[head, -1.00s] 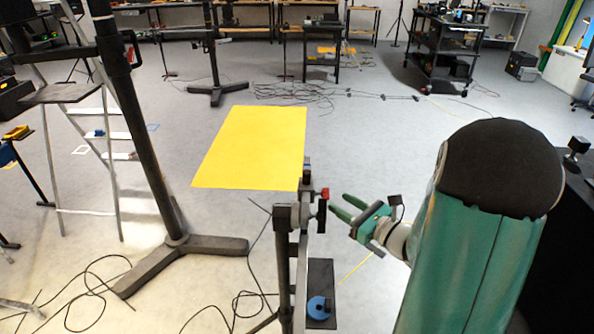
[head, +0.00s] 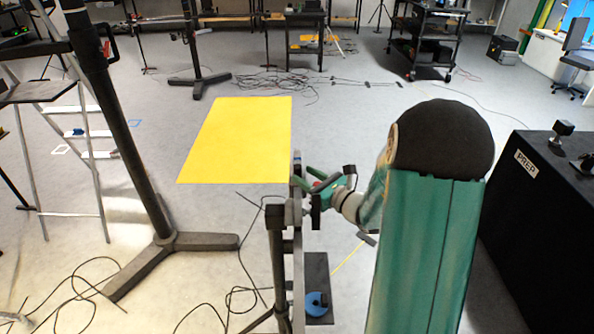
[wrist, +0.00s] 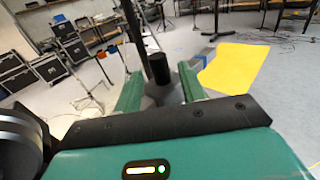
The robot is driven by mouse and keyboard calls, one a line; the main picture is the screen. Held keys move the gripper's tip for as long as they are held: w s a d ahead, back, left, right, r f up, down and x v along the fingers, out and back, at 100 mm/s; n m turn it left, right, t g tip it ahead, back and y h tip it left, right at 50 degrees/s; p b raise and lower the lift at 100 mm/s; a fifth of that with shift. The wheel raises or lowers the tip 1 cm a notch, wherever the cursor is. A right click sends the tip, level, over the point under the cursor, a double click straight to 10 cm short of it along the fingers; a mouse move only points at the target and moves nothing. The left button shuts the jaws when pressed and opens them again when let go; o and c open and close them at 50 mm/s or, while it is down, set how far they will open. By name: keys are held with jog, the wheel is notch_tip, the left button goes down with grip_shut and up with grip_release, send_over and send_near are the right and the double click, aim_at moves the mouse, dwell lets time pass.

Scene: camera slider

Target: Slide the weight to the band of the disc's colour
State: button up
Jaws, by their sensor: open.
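The camera slider (head: 298,250) is seen nearly end-on in the head view, on a dark stand. A blue disc (head: 317,304) lies on a black plate (head: 318,268) low beside it. My gripper (head: 312,181) is open at the slider's upper end, its green fingers overlapping a small red part (head: 318,184). In the wrist view a black cylinder (wrist: 158,67), which looks like the weight, shows between the open fingers (wrist: 160,78). I cannot tell whether they touch it. The colour bands are not clear.
A dark tripod stand (head: 150,190) with a wide foot is left of the slider. Cables (head: 80,290) lie on the floor. A yellow mat (head: 238,140) lies beyond. A black bench (head: 540,200) marked PREP stands right.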

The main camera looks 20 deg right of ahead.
aim_at(300, 173)
jog(key=shift+x, duration=1.95)
grip_shut()
jog(key=shift+s, duration=0.15)
jog(key=shift+s+a, duration=0.4)
jog(key=shift+s, duration=0.4)
jog(key=shift+s+a, duration=0.35)
jog(key=shift+s, duration=0.45)
